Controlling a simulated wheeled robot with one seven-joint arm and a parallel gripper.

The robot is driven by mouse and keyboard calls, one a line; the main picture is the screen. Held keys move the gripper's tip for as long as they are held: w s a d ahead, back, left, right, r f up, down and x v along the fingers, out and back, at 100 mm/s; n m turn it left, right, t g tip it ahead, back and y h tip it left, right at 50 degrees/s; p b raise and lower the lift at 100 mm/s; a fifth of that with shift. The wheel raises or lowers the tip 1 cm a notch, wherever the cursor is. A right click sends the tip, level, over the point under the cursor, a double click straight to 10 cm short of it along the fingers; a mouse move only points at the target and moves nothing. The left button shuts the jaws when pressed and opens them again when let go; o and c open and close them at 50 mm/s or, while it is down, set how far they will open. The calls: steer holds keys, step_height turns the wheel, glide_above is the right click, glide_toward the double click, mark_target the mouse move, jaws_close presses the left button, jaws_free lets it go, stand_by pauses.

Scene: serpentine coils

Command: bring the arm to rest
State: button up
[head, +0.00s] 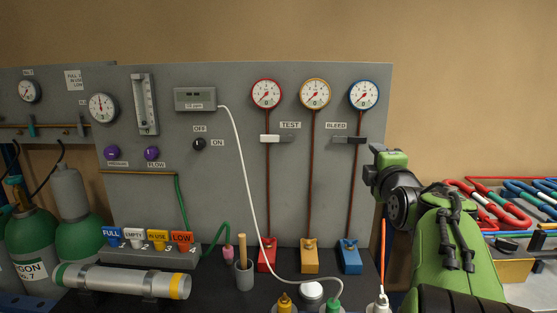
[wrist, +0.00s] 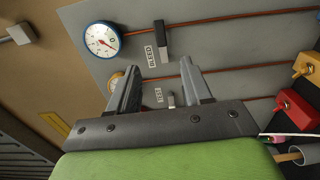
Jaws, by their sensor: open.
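My green arm (head: 445,255) rises at the right of the head view, bent at a black joint, with its far end in front of the panel's right edge. The fingers are not clear there. In the wrist view my gripper (wrist: 158,68) shows two grey fingers spread apart with nothing between them. Beyond them is the grey panel (wrist: 225,60), with the blue-rimmed gauge (wrist: 101,39) and the dark bleed lever (wrist: 163,40). The yellow-rimmed gauge is partly hidden behind the left finger. I cannot tell the exact gap from fingers to panel.
The grey panel (head: 230,170) carries several gauges, a white test lever (head: 276,138) and a black knob (head: 198,144). Green cylinders (head: 28,235) stand at left. A silver cylinder (head: 120,281) lies in front. Coloured coils (head: 500,205) lie at right. Wall above the coils is clear.

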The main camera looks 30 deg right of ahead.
steer(key=s+a+f+m+g+y, duration=0.2)
steer(key=s+a+f+m+y, duration=0.3)
steer(key=a, duration=0.7)
steer(key=s+a+f+m+g+y, duration=0.25)
steer(key=a+f, duration=0.45)
steer(key=a, duration=0.4)
steer(key=s+a+f+m+g+y, duration=0.1)
steer(key=s+a+f+m+g, duration=0.15)
steer(key=s+a+f, duration=0.45)
steer(key=s+a+f+m+g, duration=0.2)
steer(key=s+f+g, duration=0.15)
steer(key=s, duration=0.55)
step_height(320, 180, up, 14)
steer(key=p, duration=1.4)
steer(key=shift+w, duration=0.2)
steer(key=shift+d+f, duration=0.1)
steer(key=shift+o, duration=0.3)
